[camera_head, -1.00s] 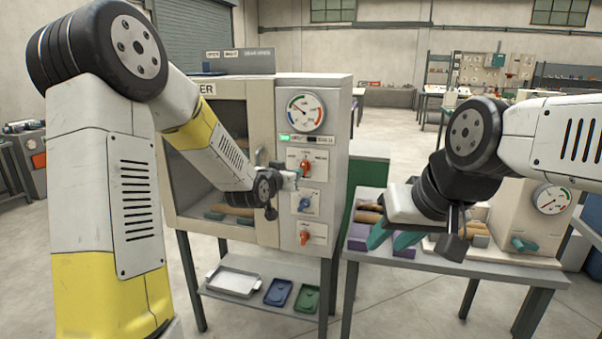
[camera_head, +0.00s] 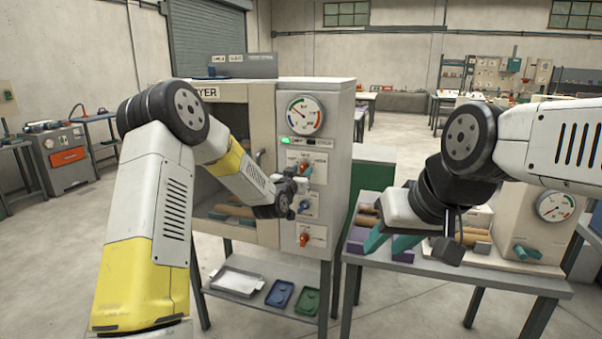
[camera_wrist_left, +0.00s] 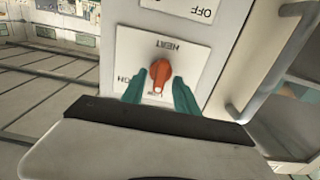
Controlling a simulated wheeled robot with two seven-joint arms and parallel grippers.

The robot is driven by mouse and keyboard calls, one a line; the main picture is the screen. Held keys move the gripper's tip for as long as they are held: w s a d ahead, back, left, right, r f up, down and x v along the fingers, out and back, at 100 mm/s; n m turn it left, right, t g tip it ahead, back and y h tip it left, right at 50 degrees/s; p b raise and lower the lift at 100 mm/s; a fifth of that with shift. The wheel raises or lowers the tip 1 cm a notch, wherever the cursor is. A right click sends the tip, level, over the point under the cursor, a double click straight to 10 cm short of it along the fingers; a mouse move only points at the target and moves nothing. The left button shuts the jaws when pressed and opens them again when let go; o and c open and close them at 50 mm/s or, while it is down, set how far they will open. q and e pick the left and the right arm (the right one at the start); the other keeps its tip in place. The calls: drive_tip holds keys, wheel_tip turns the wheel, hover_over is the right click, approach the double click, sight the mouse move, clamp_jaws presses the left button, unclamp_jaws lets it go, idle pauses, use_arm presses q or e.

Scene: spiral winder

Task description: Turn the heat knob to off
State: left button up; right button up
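The heat knob (camera_head: 306,168) is orange, the top one of three on the dryer's front panel. In the left wrist view the orange knob (camera_wrist_left: 160,73) sits on a white plate with the word HEAT upside down. Its pale-tipped end points toward the bottom of that picture, at a small label I cannot read. My left gripper (camera_wrist_left: 158,92) is open, one teal finger on each side of the knob, with gaps visible. In the head view my left gripper (camera_head: 301,177) is at the panel, partly covering the knob area. My right gripper (camera_head: 391,243) is open and empty over the side table.
The dryer (camera_head: 342,130) has a round gauge (camera_head: 305,115) above the knobs, a blue knob (camera_head: 304,206) and a lower orange knob (camera_head: 304,240). A door handle (camera_wrist_left: 285,60) is close beside my left gripper. A side table (camera_head: 480,268) stands at right.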

use_arm(q)
drive_tip(key=shift+c, duration=0.5)
clamp_jaws()
drive_tip(key=shift+n, duration=0.4)
drive_tip(key=n, duration=0.5)
drive_tip(key=shift+w+a+n, duration=0.1)
drive_tip(key=shift+a+n, duration=0.1)
drive_tip(key=shift+n, duration=0.1)
drive_tip(key=n, duration=0.5)
drive_tip(key=shift+f, duration=0.1)
drive_tip(key=shift+n, duration=0.4)
drive_tip(key=shift+o, duration=0.5)
unclamp_jaws()
